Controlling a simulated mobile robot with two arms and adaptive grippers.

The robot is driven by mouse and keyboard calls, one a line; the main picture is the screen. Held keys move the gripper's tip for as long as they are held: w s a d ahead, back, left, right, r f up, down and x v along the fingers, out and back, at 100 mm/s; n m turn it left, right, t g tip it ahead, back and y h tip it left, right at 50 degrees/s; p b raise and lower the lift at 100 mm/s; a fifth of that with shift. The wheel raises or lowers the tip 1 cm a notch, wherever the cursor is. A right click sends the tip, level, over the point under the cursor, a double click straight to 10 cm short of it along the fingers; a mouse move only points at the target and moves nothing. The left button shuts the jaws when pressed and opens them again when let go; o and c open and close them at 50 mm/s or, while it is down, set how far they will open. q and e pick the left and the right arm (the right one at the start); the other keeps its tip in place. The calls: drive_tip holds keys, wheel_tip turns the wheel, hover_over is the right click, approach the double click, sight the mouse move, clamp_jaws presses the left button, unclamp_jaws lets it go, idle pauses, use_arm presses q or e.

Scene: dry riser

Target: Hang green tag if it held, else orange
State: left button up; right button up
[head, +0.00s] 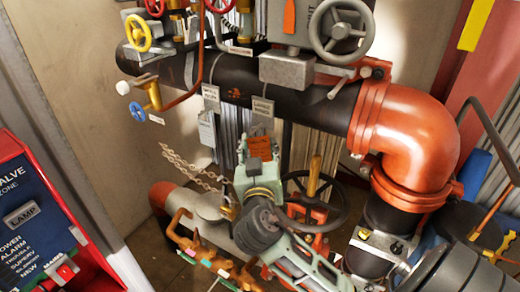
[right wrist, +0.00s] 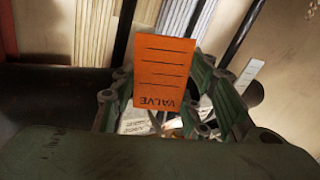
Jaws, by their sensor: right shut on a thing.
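My right gripper (head: 256,168) is shut on an orange tag (head: 260,147), in front of and below the black pipe in the head view. In the right wrist view the orange tag (right wrist: 165,72) stands between the green-grey fingers (right wrist: 168,105), its ruled lines facing the camera and the word VALVE upside down. I cannot make out a green tag for certain. My left gripper is not in view.
The black pipe (head: 225,82) runs across to a red elbow (head: 405,135). Grey plates (head: 211,98) hang from it. Handwheels, yellow (head: 138,33) and grey (head: 341,30), are above. A dark handwheel (head: 335,205) is beside my gripper. A red panel (head: 75,230) stands lower left.

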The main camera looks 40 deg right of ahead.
drive_tip(key=o, duration=0.8)
drive_tip(key=v, duration=1.2)
